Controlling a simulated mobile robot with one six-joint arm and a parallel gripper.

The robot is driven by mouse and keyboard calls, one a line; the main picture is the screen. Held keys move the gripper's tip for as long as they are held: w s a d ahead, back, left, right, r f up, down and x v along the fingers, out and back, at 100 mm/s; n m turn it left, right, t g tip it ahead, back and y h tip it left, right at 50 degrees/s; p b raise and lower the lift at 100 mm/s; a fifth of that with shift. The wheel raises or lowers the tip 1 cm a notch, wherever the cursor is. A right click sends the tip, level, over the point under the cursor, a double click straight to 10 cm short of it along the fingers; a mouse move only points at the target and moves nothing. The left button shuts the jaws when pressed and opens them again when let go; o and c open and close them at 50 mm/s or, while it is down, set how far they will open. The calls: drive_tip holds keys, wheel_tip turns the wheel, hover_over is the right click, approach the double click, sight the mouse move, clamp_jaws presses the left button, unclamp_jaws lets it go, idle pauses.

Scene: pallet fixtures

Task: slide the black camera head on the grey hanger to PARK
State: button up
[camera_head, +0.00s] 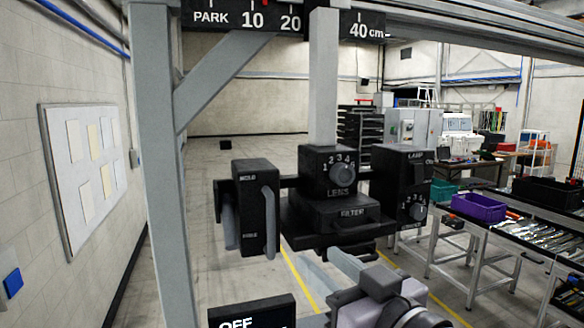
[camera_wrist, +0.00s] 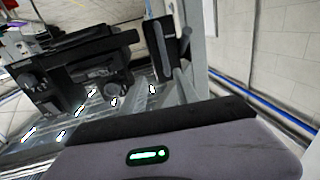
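The black camera head (camera_head: 338,205) hangs from the grey hanger (camera_head: 323,90) in the head view. It has a LENS dial, a FILTER part, a LAMP box on the right and a box with a grey handle (camera_head: 270,222) on the left. The hanger crosses the black scale (camera_head: 225,17) between 20 and 40; PARK is at the scale's left end. My gripper (camera_head: 348,264) is low in front of the camera head, seemingly below the FILTER part. Its fingertips are not clear. The wrist view shows the camera head (camera_wrist: 65,75) sideways at upper left.
A grey upright post (camera_head: 160,170) with a diagonal brace stands left of the camera head. A black OFF sign (camera_head: 252,312) is at the bottom. Benches with a purple bin (camera_head: 478,207) stand at right. Open space lies between the handle box and the post.

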sight(272, 222)
drive_tip(key=shift+y, duration=0.3)
drive_tip(key=x, duration=1.7)
drive_tip(key=shift+s+a, duration=0.15)
drive_tip(key=shift+a, duration=0.2)
drive_tip(key=shift+s, duration=0.1)
clamp_jaws()
drive_tip(key=shift+b, duration=0.3)
